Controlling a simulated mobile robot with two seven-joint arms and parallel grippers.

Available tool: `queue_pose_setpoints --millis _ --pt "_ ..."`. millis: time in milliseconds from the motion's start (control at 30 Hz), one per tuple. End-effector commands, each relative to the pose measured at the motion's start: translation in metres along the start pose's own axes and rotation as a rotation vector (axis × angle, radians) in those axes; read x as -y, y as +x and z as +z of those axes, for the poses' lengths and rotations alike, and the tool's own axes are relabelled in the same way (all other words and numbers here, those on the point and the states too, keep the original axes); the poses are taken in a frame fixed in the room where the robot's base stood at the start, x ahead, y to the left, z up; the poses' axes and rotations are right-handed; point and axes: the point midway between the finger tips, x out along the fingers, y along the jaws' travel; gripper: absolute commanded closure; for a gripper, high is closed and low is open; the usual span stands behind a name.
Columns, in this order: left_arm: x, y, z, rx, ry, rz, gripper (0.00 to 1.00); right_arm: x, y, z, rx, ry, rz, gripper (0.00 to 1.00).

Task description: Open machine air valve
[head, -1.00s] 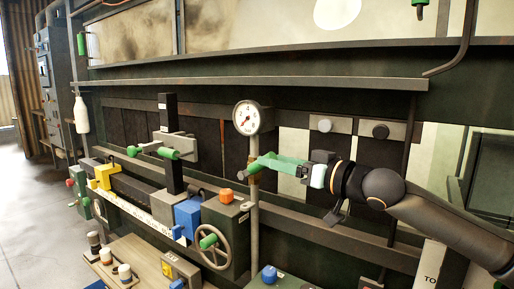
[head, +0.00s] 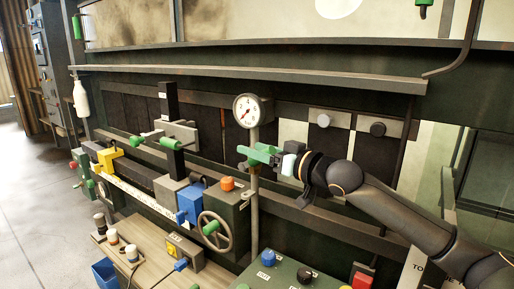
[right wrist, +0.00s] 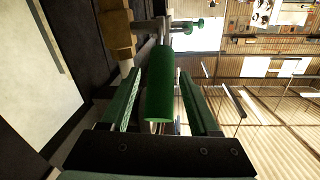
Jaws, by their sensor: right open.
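The air valve sits on the vertical pipe (head: 254,200) below the round white gauge (head: 248,111). Its green handle (right wrist: 160,85) shows in the right wrist view as a cylinder lying between the two fingers of my right gripper (head: 258,154). The gripper, also in the right wrist view (right wrist: 161,108), is open, with a finger on each side of the handle and small gaps visible. A brass-coloured valve body (right wrist: 116,35) is beyond the left finger. In the head view the green fingers hide most of the handle and valve. My left gripper is out of view.
Left of the pipe are a handwheel (head: 215,232), a grey box with an orange knob (head: 227,183) and a blue block (head: 190,203). A panel with coloured buttons (head: 285,275) lies below. A long ledge (head: 250,82) runs above the gauge.

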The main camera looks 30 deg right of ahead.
Motion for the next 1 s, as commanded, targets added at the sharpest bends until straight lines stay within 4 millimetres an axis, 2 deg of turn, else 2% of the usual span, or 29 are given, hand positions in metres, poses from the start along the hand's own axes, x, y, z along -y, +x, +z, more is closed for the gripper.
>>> queue_pose_setpoints --millis 200,767,1000 --pt "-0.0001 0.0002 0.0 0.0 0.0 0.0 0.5 -0.0002 0.0001 0.0005 0.001 0.0 0.0 0.38" --pt "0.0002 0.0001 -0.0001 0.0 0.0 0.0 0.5 -0.0001 -0.0001 0.0004 0.001 0.0 0.0 1.0" --pt "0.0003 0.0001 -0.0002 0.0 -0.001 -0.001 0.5 0.0 -0.0001 0.0004 0.001 0.0 0.0 1.0"
